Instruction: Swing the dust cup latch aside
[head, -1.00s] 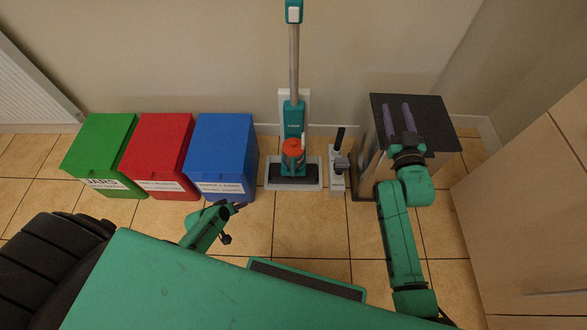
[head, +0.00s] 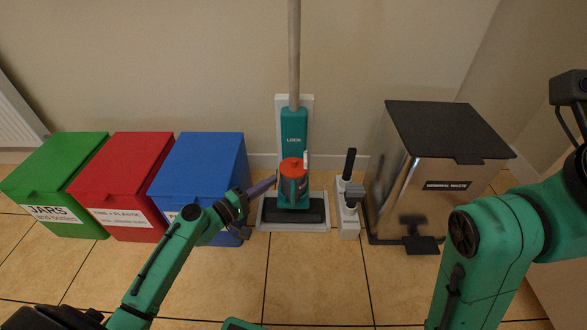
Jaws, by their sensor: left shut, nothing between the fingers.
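The teal upright vacuum (head: 294,125) stands against the back wall with the word LOCK on its body. Its dust cup (head: 292,188) sits low on the front, with an orange-red top. A small pale upright tab (head: 306,160) at the cup's upper right looks like the latch; its exact setting is too small to tell. My left gripper (head: 263,185) is shut and empty, its purple fingers pointing at the cup's left side. Whether the tips touch the cup cannot be told. My right arm shows at the right, but its fingers are out of view.
Green (head: 55,165), red (head: 122,170) and blue (head: 197,165) bins stand to the left. A white holder with a dark-handled tool (head: 349,165) stands right of the vacuum. A steel general waste bin (head: 440,190) is farther right. The tiled floor in front is clear.

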